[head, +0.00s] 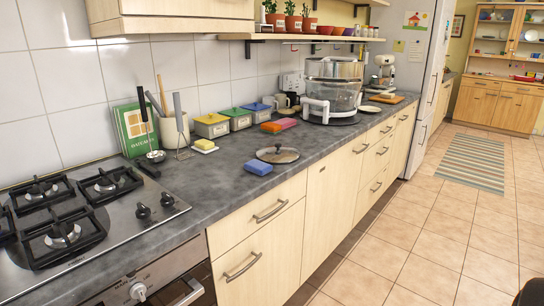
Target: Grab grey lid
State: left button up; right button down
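A round lid (277,156) with a dark rim and a small upright knob lies flat on the grey countertop (226,181), near its front edge. Its top looks greyish brown. A blue sponge-like block (258,167) sits close to its front left side. Neither of my grippers can be made out in the head view. A dark shape cut off at the lower right edge may be part of my arm, but I cannot tell.
A gas hob (150,222) fills the near left. Behind the lid are colored packets (271,127), lidded boxes (212,126), a butter-like block (204,145) and a utensil crock (173,128). A large clear appliance (331,90) stands farther right.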

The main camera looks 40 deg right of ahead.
aim_at(278, 153)
jog(key=i+l+u, duration=0.2)
jog(key=l+u, duration=0.15)
jog(key=l, duration=0.9)
jog(key=l+u, duration=0.3)
jog(key=l, duration=1)
